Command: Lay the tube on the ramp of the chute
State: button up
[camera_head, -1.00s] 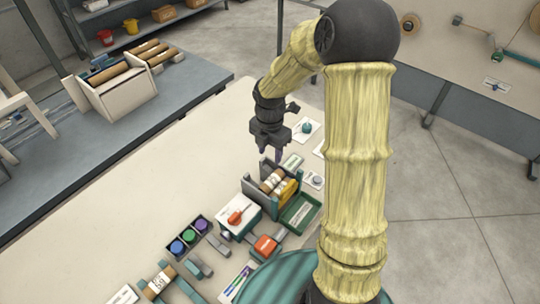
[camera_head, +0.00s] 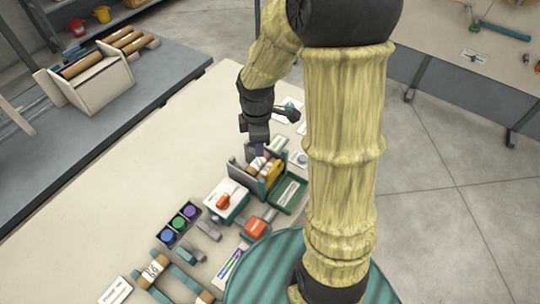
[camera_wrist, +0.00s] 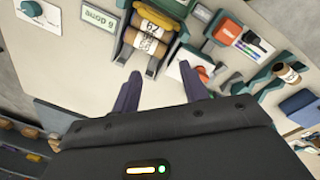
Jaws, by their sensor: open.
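Two brown tubes with white labels lie in a grey-green rack on the near table. One tube (camera_head: 257,163) shows beneath my gripper (camera_head: 257,147), and in the wrist view the rack's tube (camera_wrist: 149,42) carries a "62". In the wrist view my gripper (camera_wrist: 160,78) is open, its dark fingers apart and empty, with the rack's tubes just beyond the fingertips. Another labelled tube (camera_head: 153,270) rests on a teal stand at the front left. A pale box with a sloping top (camera_head: 95,85), perhaps the chute, stands on the left table with brown tubes on and behind it.
A dark tray (camera_head: 178,225) holds coloured discs. The table's left part is bare.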

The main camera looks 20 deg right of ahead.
jog(key=s+r+m+t, duration=0.1)
jog(key=s+r+m, duration=0.2)
jog(key=s+m, duration=0.5)
jog(key=m, duration=0.7)
jog(key=shift+s+t, duration=0.3)
jog(key=shift+d, duration=0.2)
